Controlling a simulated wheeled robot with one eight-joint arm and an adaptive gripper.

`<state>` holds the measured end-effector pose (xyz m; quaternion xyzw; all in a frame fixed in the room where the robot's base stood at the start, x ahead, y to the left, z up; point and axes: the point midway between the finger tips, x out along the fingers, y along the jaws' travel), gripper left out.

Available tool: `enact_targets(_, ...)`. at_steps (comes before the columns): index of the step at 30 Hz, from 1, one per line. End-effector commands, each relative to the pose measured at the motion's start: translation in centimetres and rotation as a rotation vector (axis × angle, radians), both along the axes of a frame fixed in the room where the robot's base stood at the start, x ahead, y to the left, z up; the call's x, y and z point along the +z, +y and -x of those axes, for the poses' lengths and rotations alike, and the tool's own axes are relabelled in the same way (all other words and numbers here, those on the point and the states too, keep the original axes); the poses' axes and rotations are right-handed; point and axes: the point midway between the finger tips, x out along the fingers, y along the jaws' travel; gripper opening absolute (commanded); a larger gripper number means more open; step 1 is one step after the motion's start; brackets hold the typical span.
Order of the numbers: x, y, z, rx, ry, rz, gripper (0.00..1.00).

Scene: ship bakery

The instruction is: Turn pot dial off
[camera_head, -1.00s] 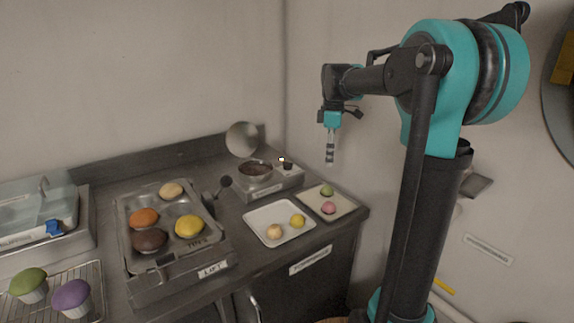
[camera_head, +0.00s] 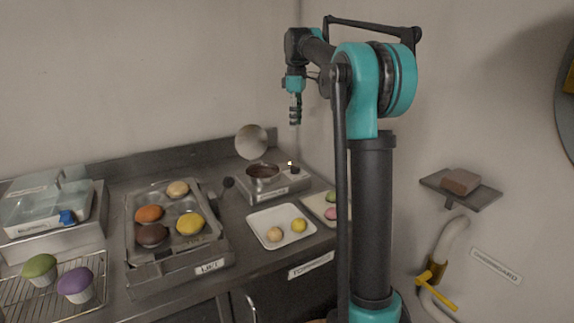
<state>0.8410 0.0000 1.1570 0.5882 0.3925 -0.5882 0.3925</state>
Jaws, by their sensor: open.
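The pot (camera_head: 262,174) holds something dark brown and sits on a grey metal heater box (camera_head: 262,188) at the back right of the counter. Its round lid (camera_head: 252,142) stands raised and tilted behind it. A small dark dial (camera_head: 294,170) is on top of the box, right of the pot, with a small bright light beside it. The dial's exact setting is too small to tell. My gripper (camera_head: 295,123) points down, open and empty. In the picture it is above the dial, apart from it, with the wall behind.
A white plate (camera_head: 253,217) with two buns and another tray (camera_head: 311,203) stand in front of the heater. A lift tray (camera_head: 128,240) of colourful buns is to the left. A wall shelf (camera_head: 433,184) with a brown block is at right.

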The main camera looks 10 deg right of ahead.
Motion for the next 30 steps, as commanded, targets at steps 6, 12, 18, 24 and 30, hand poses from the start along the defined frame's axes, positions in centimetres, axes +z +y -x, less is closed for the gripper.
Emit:
enact_targets(6,-3.6,0.0,0.0,0.001,0.000,0.000,0.49)
enact_targets(12,-7.6,0.0,0.1,0.001,0.000,0.000,0.49)
enact_targets(18,-11.5,0.0,0.1,0.001,0.000,0.000,0.49)
enact_targets(24,-14.8,0.0,0.1,0.001,0.000,0.000,0.49)
enact_targets(30,-16.5,0.0,0.1,0.001,0.000,0.000,0.49)
